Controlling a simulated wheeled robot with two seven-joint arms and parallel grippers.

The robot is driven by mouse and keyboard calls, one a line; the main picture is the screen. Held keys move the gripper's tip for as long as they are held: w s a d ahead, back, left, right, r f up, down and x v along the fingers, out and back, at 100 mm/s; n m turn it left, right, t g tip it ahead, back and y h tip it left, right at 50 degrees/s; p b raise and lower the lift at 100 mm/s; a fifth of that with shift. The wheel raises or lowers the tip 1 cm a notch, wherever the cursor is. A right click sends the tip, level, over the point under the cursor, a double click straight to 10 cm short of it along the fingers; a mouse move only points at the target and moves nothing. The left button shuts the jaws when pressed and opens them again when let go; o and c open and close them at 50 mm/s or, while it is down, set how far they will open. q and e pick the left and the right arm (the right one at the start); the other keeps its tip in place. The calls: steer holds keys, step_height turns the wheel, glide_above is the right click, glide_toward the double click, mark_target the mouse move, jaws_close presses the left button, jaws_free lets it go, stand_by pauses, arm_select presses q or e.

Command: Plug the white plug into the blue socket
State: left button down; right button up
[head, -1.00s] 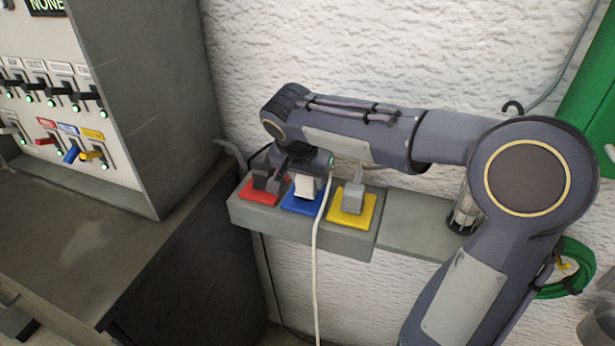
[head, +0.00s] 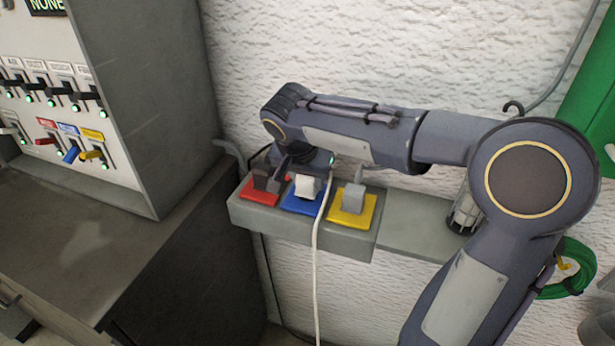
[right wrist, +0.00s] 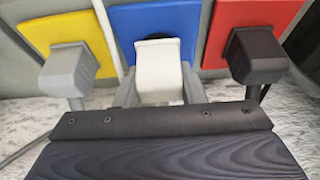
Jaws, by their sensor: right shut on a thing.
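The white plug (head: 307,186) is at the blue socket (head: 296,206), the middle one of three on a grey box. My right gripper (right wrist: 160,92) is shut on the white plug (right wrist: 159,66). Its grey fingers show on both sides of the plug in the right wrist view. A dark round opening shows just above the plug on the blue socket (right wrist: 184,22). I cannot tell how deep the plug sits. A white cord (head: 315,255) hangs down in the head view. My left gripper is out of view.
A black plug (head: 267,180) is at the red socket (head: 258,193) and a grey plug (head: 353,196) at the yellow socket (head: 365,209), close on both sides of my fingers. A switch cabinet (head: 140,90) stands at the left. A textured white wall is behind.

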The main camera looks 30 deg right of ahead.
steer(key=shift+f+b, duration=0.6)
stand_by(0.6)
steer(key=o, duration=1)
steer(key=v, duration=0.8)
steer(key=shift+f, duration=0.1)
